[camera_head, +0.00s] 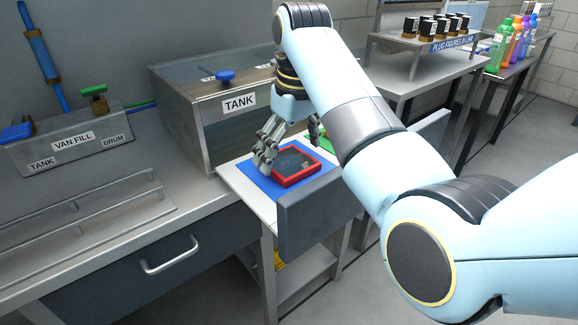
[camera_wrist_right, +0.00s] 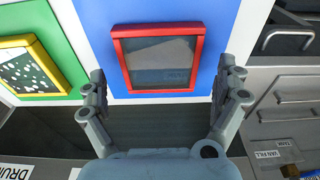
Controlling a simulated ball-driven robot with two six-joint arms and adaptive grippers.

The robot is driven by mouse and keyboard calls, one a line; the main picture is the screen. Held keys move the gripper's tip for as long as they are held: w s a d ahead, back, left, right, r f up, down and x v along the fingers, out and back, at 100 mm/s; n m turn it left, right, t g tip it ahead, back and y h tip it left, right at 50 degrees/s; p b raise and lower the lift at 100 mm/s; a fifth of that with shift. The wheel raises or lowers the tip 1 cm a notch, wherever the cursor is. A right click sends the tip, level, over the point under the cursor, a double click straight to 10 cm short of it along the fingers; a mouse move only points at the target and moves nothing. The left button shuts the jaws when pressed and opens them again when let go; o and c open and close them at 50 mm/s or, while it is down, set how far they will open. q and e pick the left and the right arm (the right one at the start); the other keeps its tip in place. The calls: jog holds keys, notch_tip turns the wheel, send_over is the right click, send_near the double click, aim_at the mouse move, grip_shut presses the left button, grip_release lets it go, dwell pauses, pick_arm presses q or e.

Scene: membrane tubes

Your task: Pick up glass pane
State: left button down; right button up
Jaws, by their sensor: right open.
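The glass pane (camera_head: 295,162) is a dark, see-through sheet in a red frame. It lies flat on a blue mat (camera_head: 255,179) on the white shelf beside the tank. In the right wrist view the red-framed pane (camera_wrist_right: 160,62) lies ahead, between the lines of the two fingers. My right gripper (camera_head: 266,160) points down at the left side of the pane, and in the wrist view its fingers (camera_wrist_right: 163,82) are spread wide with nothing between them. Whether a finger touches the frame I cannot tell. My left gripper is not in view.
The metal tank (camera_head: 222,125) stands close behind my right gripper. A grey upright panel (camera_head: 318,215) borders the shelf in front. My right arm hides part of the shelf.

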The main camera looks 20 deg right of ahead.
jog(key=shift+w+f, duration=0.15)
jog(key=shift+f, duration=0.65)
jog(key=c, duration=1.2)
jog(key=shift+r, duration=0.1)
